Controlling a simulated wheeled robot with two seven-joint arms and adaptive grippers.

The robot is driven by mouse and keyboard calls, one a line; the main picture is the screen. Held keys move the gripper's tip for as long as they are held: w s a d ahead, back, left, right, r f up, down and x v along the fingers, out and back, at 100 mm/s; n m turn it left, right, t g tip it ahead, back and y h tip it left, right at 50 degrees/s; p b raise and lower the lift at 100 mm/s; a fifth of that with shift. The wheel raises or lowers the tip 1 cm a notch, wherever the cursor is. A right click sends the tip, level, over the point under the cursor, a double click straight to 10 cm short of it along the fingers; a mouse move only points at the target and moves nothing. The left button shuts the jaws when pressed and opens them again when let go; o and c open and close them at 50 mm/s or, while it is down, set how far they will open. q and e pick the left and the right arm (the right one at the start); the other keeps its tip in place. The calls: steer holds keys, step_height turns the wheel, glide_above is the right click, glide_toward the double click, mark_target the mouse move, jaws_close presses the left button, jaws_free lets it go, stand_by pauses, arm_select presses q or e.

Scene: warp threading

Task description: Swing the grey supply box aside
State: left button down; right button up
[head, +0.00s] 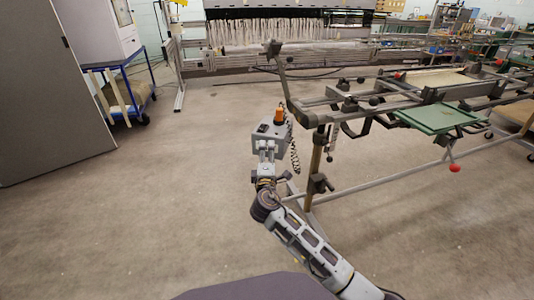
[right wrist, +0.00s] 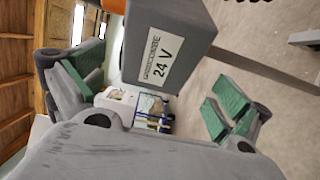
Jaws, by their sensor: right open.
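The grey supply box (head: 268,134) hangs at the left end of the grey metal frame (head: 410,92), with an orange part on top and a dark coiled cable beside it. In the right wrist view the box (right wrist: 195,25) shows close up, with a white "24 V" label. My right gripper (head: 265,149) is at the near, lower side of the box. In the right wrist view its green-padded fingers (right wrist: 160,96) are spread apart, with the box beyond and above them and nothing gripped. Whether a finger touches the box I cannot tell. My left gripper is out of view.
A frame post (head: 316,165) with clamps stands just right of the box. A green tray (head: 440,117) sits on the frame. A blue cart (head: 125,90) and a grey panel (head: 45,100) stand at the left. The floor left of the box is clear.

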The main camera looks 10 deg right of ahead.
steer(key=v, duration=0.6)
steer(key=shift+s, duration=0.2)
stand_by(0.6)
arm_select(q)
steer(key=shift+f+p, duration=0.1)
steer(key=shift+p, duration=0.35)
arm_select(e)
steer(key=s+f+m+g+y, duration=0.3)
steer(key=s+f+m+g, duration=0.3)
steer(key=s+f, duration=0.6)
steer(key=s+d+f+m+g+y, duration=0.1)
steer(key=s+f+m+g+y, duration=0.3)
steer(key=s+f, duration=0.9)
steer(key=s+m+g, duration=0.2)
steer(key=s+m, duration=0.1)
steer(key=s, duration=0.2)
steer(key=shift+s+f+g+y, duration=0.15)
steer(key=shift+s+g+y, duration=0.15)
steer(key=shift+s, duration=0.05)
